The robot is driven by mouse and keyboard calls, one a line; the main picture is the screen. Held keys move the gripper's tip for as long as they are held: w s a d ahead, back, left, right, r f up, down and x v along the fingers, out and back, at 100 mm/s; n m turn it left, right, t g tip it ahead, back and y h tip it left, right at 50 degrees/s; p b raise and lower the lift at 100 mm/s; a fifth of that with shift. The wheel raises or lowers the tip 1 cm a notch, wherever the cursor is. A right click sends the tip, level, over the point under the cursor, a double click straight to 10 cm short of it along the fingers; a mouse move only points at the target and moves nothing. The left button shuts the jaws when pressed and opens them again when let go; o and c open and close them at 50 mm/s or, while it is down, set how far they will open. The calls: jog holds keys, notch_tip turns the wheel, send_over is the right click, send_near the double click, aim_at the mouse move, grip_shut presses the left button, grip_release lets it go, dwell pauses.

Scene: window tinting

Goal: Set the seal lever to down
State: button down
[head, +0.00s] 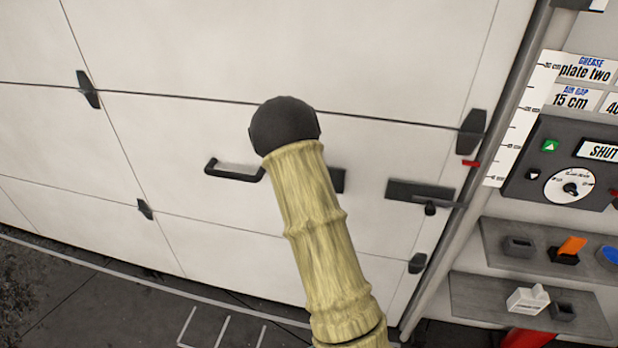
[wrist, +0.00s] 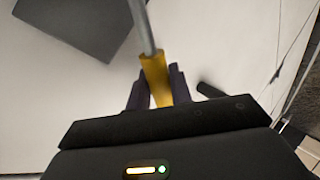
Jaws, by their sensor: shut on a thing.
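A lever with a yellow grip (wrist: 153,68) and a grey rod shows in the wrist view; I take it to be the seal lever. The rod runs up out of the picture, beside a dark plate (wrist: 78,22) on a pale surface. My gripper (wrist: 158,76) is shut on the yellow grip, with one dark finger on each side. In the head view my arm covers the gripper and the lever. Part of a dark plate (head: 338,180) shows just right of the arm on the white door (head: 390,60). I cannot tell the lever's position from these frames.
A dark pull handle (head: 234,172) and a latch plate (head: 405,190) are on the door. At the right are a scale strip (head: 521,120), a control panel (head: 520,185) with a dial and a "SHUT" label, and two shelves (head: 495,258) with small items.

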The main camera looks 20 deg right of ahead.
jog(key=shift+w+a+f+n+g+h+b, duration=0.2)
jog(key=shift+a+f+n+g+h+b, duration=0.15)
jog(key=shift+f, duration=0.3)
jog(key=shift+w+a+f+n+g+h+b, duration=0.15)
jog(key=shift+a+f+n+g+h, duration=0.1)
jog(key=shift+f+n+g, duration=0.3)
jog(key=shift+d, duration=0.1)
jog(key=c, duration=1.5)
grip_release()
jog(key=shift+w, duration=0.15)
jog(key=shift+o, duration=1)
jog(key=shift+w+a+f, duration=0.1)
jog(key=shift+a+f, duration=0.05)
jog(key=shift+a, duration=0.1)
jog(key=b+v, duration=0.1)
jog(key=v, duration=1.6)
jog(key=shift+s, duration=0.4)
